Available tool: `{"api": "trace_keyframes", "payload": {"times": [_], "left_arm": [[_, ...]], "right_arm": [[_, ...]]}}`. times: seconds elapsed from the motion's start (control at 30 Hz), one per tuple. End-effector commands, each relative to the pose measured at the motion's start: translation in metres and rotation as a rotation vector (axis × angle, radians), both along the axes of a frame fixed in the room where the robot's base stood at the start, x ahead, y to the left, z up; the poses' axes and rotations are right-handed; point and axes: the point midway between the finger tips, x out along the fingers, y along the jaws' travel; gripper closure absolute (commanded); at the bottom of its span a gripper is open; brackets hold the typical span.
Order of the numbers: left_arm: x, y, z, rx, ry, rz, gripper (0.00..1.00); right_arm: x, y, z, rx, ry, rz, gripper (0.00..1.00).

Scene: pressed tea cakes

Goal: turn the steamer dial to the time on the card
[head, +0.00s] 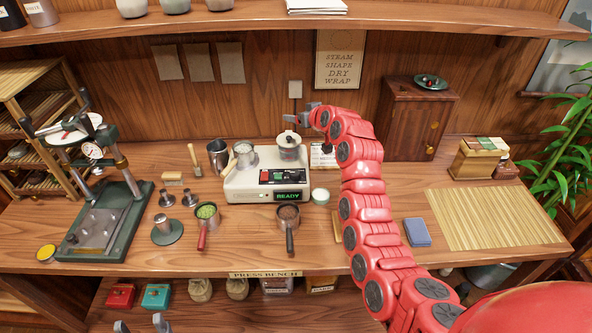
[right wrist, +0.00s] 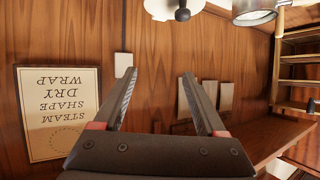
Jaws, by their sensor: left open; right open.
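The cream steamer (head: 255,185) stands mid-bench with a black front panel, a red button and a green READY display (head: 288,196). A clear-sided chamber with a white, black-knobbed lid (head: 288,138) is on top. I cannot clearly make out the dial. A pale card (head: 322,158) stands right of the steamer, partly behind my right arm; its writing is too small to read. My right gripper (head: 306,112) is open above and behind the lid. In the right wrist view it (right wrist: 160,73) is empty, facing the wall. My left gripper (head: 141,324) is open at the bottom edge, away from the steamer.
A metal cup (head: 245,155) sits on the steamer's left, a pitcher (head: 218,157) beside it. Two handled pans (head: 206,212) (head: 289,216) lie in front. A green press (head: 105,215) stands left. A bamboo mat (head: 490,215) covers the right bench. A shelf (head: 240,22) runs above.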

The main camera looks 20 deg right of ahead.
Motion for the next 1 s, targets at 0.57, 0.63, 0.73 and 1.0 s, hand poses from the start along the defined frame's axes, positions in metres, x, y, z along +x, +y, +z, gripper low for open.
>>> {"api": "trace_keyframes", "payload": {"times": [0.57,0.63,0.73,1.0], "left_arm": [[0.000,0.000,0.001,0.000,0.000,0.000,0.43],[0.000,0.000,0.003,0.000,0.000,0.000,0.43],[0.000,0.000,0.005,0.000,0.000,0.000,0.43],[0.000,0.000,0.002,0.000,0.000,0.000,0.43]], "right_arm": [[-0.140,0.005,0.022,-0.295,0.675,0.386,0.26],[-0.137,0.008,0.015,-0.291,0.674,0.387,0.26],[-0.131,0.012,0.000,-0.292,0.672,0.387,0.26],[-0.120,0.017,-0.032,-0.296,0.674,0.385,0.26]]}}
